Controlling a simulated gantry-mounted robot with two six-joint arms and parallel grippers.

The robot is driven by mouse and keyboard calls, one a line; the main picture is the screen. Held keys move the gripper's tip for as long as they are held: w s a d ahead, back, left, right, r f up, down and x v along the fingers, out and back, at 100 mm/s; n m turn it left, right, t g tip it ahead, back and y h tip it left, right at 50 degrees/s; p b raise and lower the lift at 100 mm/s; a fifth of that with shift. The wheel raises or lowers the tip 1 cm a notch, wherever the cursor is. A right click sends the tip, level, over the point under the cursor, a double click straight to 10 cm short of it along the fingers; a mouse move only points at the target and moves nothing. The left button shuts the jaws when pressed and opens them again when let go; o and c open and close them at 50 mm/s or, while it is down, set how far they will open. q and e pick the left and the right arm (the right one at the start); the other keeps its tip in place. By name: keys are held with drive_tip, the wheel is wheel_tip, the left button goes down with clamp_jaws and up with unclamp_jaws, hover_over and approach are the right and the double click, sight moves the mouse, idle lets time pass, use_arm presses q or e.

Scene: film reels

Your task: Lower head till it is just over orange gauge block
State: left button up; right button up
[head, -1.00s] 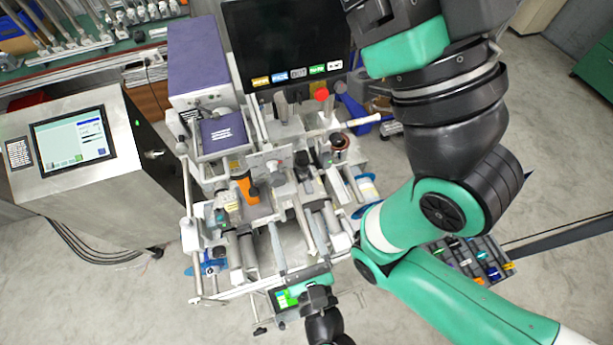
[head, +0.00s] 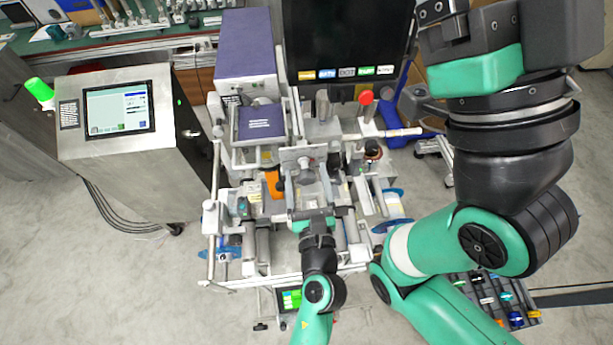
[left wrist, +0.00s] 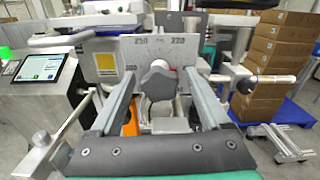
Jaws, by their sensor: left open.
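The head is a grey plate with marked numbers and a grey knob (left wrist: 158,80), facing me in the left wrist view. The knob also shows in the head view (head: 306,171). My left gripper (left wrist: 160,72) is open, with one finger on each side of the knob and gaps visible between. In the head view my left gripper (head: 309,182) reaches in from below to the machine's middle. The orange gauge block (head: 273,184) stands left of the knob. The gap between head and block is hidden.
A control cabinet with a screen (head: 118,110) stands left. A dark monitor (head: 345,45) and purple box (head: 246,60) are behind the machine. A red-topped knob (head: 366,98) is near the monitor. Cardboard boxes (left wrist: 270,60) stand at right. My other arm fills the right side.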

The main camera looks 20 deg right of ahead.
use_arm(q)
clamp_jaws()
idle(0.3)
